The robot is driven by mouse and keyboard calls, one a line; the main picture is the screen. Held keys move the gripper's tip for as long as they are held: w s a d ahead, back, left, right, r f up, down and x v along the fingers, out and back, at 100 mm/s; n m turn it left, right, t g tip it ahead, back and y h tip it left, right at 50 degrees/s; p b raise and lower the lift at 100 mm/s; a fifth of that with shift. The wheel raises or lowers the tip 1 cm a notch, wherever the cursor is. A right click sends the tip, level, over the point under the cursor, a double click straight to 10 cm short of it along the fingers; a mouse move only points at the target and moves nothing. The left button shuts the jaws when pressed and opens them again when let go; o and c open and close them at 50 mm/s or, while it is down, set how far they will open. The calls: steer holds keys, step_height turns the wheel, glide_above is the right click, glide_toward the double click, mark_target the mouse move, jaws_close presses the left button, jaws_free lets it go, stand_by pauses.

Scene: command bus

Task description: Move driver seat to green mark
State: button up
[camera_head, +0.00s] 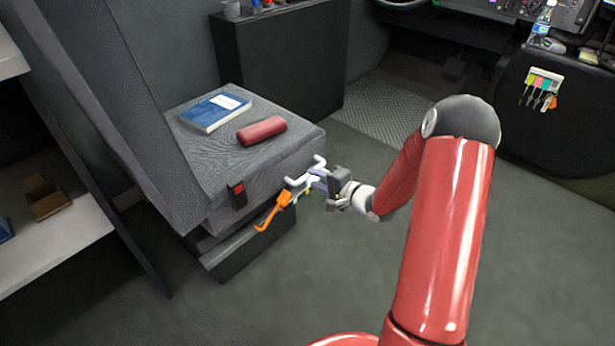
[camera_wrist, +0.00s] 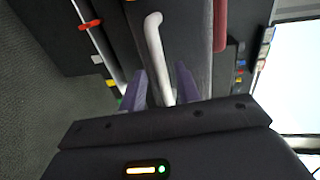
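The driver seat (camera_head: 290,150) is grey and stands left of centre in the head view, with its tall backrest (camera_head: 130,110) at the left. A pale bent handle (camera_wrist: 155,42) sticks out at the seat's side. My gripper (camera_wrist: 160,84) is at this handle, its two purple fingers apart on either side of it, with small gaps visible. A metal rail (camera_wrist: 99,40) runs along the seat base in the wrist view, bearing an orange-red piece (camera_wrist: 90,24), a yellow mark (camera_wrist: 111,83) and a green mark (camera_wrist: 121,100) partly hidden near my finger. An orange lever (camera_head: 274,211) shows in the head view.
A blue book (camera_head: 214,112) and a red case (camera_head: 262,131) lie on the seat cushion. A dark cabinet (camera_head: 285,62) stands behind the seat. White shelves (camera_head: 60,240) are at the left. The floor (camera_head: 310,285) in front is clear.

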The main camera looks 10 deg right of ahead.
mark_target(307, 175)
steer(key=shift+x, duration=2.1)
jaws_close()
